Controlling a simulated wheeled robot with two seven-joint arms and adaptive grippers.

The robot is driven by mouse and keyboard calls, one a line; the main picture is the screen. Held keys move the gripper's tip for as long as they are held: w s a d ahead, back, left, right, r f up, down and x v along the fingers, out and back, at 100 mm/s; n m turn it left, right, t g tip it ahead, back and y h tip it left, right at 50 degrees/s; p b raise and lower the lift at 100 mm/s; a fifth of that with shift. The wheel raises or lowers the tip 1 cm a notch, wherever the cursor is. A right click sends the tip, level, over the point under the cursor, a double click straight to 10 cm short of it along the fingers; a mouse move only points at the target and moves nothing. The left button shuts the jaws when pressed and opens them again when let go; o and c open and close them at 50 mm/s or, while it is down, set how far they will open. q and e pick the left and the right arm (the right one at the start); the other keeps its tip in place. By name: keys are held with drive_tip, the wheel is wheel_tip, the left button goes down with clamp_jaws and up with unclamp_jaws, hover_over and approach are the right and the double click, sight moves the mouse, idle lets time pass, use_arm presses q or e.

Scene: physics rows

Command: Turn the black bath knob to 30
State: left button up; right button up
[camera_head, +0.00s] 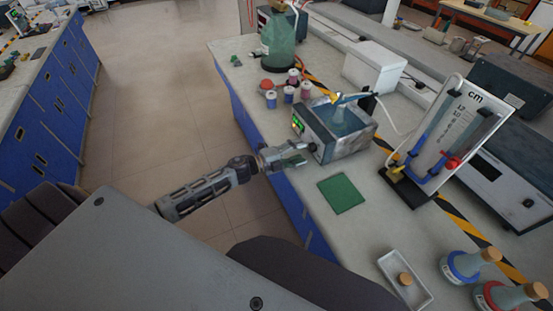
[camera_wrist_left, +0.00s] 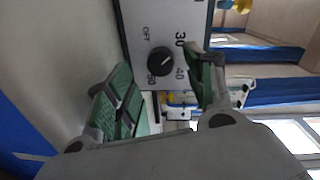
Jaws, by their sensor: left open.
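The black bath knob (camera_wrist_left: 161,61) sits on a pale panel marked OFF, 30, 40 and 50 in the left wrist view. The water bath (camera_head: 340,132) is a grey box on the bench in the head view. My left gripper (camera_head: 288,156) is in front of the bath's panel. In the left wrist view my left gripper (camera_wrist_left: 165,88) is open, its green-padded fingers on either side of the knob, apart from it. My right gripper is out of view.
A manometer board (camera_head: 450,130) stands at right. A white tray (camera_head: 404,278) and stoppered flasks (camera_head: 465,265) stand nearer.

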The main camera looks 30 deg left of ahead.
use_arm(q)
drive_tip(key=v, duration=0.8)
drive_tip(key=shift+s+a, duration=0.2)
drive_tip(key=shift+s, duration=0.1)
idle(0.8)
